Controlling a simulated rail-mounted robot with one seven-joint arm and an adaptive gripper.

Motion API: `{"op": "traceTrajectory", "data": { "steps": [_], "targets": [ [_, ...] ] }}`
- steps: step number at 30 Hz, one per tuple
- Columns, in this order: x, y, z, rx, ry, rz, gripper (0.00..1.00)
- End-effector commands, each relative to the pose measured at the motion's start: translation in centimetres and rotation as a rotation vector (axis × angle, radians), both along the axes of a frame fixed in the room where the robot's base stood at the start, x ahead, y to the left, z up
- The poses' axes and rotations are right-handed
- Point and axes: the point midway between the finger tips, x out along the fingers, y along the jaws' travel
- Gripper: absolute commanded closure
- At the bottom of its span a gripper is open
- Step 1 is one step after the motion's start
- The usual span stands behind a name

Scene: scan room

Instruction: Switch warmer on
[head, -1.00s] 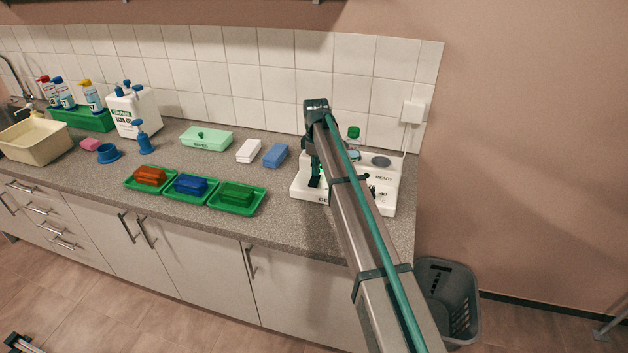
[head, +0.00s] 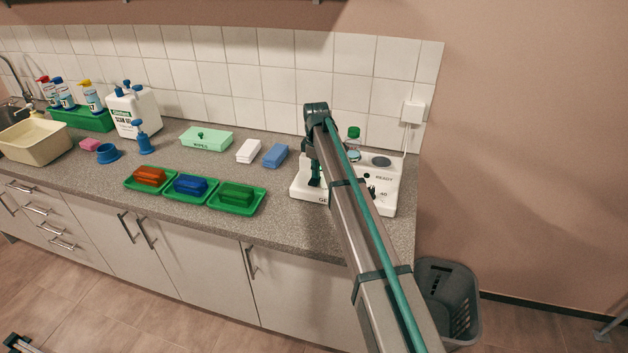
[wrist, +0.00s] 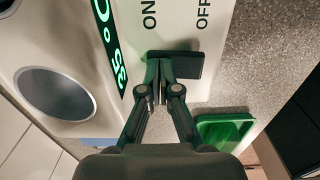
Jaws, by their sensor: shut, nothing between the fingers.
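The white warmer (head: 300,188) stands at the right end of the counter, partly hidden by my arm in the head view. The wrist view shows its panel (wrist: 185,20) close up, with the words ON and OFF, a lit green display (wrist: 108,40) and a round dark well (wrist: 55,93). A dark switch (wrist: 188,66) lies below the words. My gripper (wrist: 163,98) is shut and empty, its fingertips at the switch's ON-side end. I cannot tell whether they touch it or which way it is set. The gripper (head: 315,176) is above the warmer in the head view.
A blue box (head: 276,155) and a white box (head: 249,150) lie behind. A green-capped bottle (head: 354,133) stands behind the warmer. A grey bin (head: 448,300) is on the floor.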

Motion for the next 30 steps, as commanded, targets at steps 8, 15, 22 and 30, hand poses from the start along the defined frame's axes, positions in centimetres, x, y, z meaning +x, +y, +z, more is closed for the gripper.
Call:
{"op": "traceTrajectory", "data": {
  "steps": [8, 15, 22, 30],
  "targets": [
    [0.0, 0.0, 1.5, 0.0, 0.0, 0.0, 1.0],
    [0.0, 0.0, 3.2, 0.0, 0.0, 0.0, 1.0],
    [0.0, 0.0, 5.0, 0.0, 0.0, 0.0, 1.0],
    [0.0, 0.0, 6.8, 0.0, 0.0, 0.0, 1.0]
  ]
}}
